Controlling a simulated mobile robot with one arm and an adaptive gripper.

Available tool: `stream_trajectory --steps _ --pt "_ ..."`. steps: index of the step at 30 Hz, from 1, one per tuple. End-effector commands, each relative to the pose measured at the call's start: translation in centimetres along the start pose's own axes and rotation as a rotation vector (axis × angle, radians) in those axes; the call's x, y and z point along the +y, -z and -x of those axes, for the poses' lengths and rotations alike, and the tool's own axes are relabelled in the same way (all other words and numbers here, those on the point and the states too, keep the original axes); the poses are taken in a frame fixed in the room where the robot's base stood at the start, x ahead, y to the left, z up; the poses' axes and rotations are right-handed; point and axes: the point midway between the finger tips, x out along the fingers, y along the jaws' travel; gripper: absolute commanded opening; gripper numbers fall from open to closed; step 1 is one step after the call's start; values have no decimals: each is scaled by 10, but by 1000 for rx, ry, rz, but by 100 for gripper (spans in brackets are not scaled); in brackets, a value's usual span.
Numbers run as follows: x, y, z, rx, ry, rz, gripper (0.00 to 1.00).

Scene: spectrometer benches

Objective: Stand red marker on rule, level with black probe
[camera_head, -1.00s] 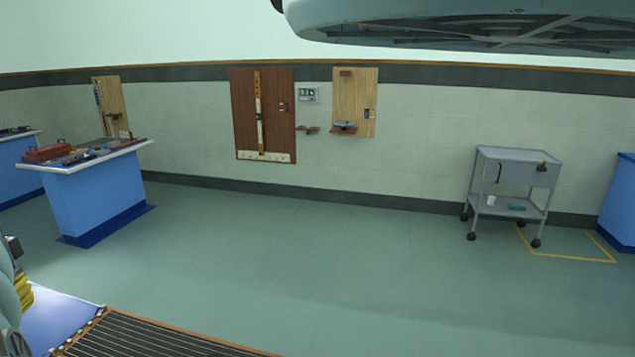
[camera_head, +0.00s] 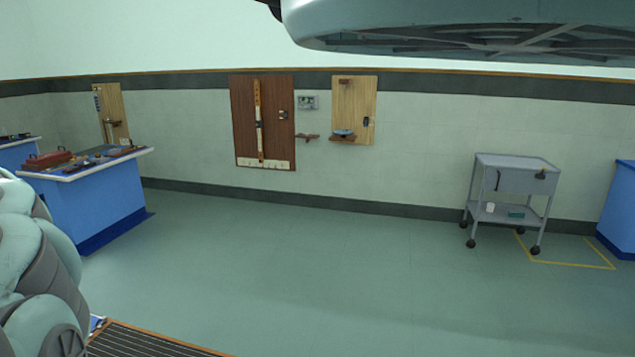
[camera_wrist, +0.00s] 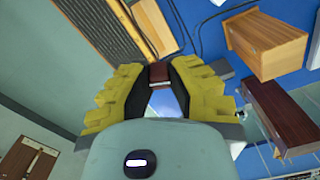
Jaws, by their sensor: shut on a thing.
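My gripper (camera_wrist: 160,76) shows in the wrist view, with yellow fingers and black pads. It is shut on a small dark red piece, which appears to be the red marker (camera_wrist: 160,72). No bench rule or black probe can be made out clearly near the gripper. In the head view, a pale upright strip (camera_head: 257,105) with a small dark part on it is mounted on a dark wood wall panel (camera_head: 240,125); it is too small to identify surely. My gripper is out of the head view.
The wrist view shows a dark ribbed surface (camera_wrist: 103,25), a light wooden block (camera_wrist: 268,45), a dark brown block (camera_wrist: 282,115) and black cables over blue. In the head view a blue bench (camera_head: 90,200) stands left, a grey trolley (camera_head: 510,180) right; open floor between.

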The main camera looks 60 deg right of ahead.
Motion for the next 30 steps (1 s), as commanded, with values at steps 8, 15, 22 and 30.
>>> stream_trajectory --steps 8,15,22,30 --pt "-2 0 82 -1 1 2 0" --pt "-2 0 144 -1 1 2 0" --pt "-2 0 204 -1 1 2 0" --pt "-2 0 268 -1 1 1 0"
